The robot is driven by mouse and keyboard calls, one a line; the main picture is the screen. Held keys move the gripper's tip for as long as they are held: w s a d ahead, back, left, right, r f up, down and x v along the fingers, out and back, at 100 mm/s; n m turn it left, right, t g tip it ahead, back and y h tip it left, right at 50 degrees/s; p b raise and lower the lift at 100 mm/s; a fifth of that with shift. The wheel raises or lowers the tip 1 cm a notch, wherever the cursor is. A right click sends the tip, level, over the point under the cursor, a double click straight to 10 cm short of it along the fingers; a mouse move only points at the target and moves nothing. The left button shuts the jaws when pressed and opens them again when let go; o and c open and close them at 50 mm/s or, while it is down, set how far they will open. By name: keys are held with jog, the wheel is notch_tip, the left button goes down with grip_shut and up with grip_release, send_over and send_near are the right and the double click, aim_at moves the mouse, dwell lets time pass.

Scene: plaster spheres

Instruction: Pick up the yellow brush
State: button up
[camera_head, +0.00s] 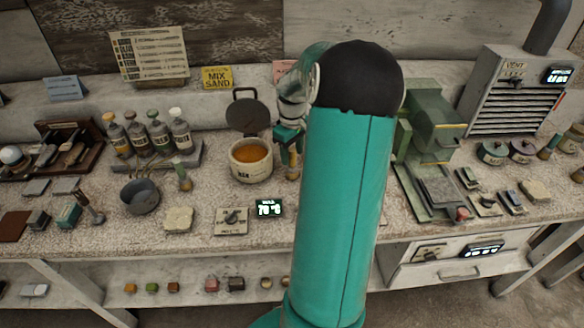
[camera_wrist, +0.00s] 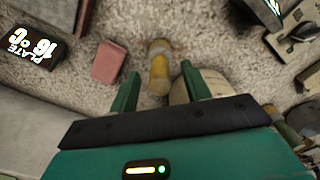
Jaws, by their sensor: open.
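The yellow brush (camera_wrist: 159,68) appears in the wrist view as a short yellow cylinder with a paler end, ahead of my fingers on the speckled bench top. My gripper (camera_wrist: 160,86) is open, with its two green fingers to the left and right of the brush's near end. I cannot tell how far above it they are. No finger is visibly closed on it. In the head view my gripper (camera_head: 289,142) hangs over the bench beside the cream pot, and a small yellowish piece (camera_head: 293,171) shows below it, mostly hidden by my arm.
The cream pot (camera_head: 251,172) with orange contents stands close to the left of my gripper, its dark lid (camera_head: 247,115) raised. A reddish block (camera_wrist: 108,62) and a plate display (camera_wrist: 33,47) lie left in the wrist view. A green machine (camera_head: 433,125) stands right of my arm.

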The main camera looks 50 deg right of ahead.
jog(key=shift+f, duration=0.4)
grip_shut()
jog(key=shift+r, duration=0.5)
notch_tip(320, 180, up, 2)
jog(key=shift+r, duration=0.1)
jog(key=a+r, duration=1)
jog(key=a, duration=0.4)
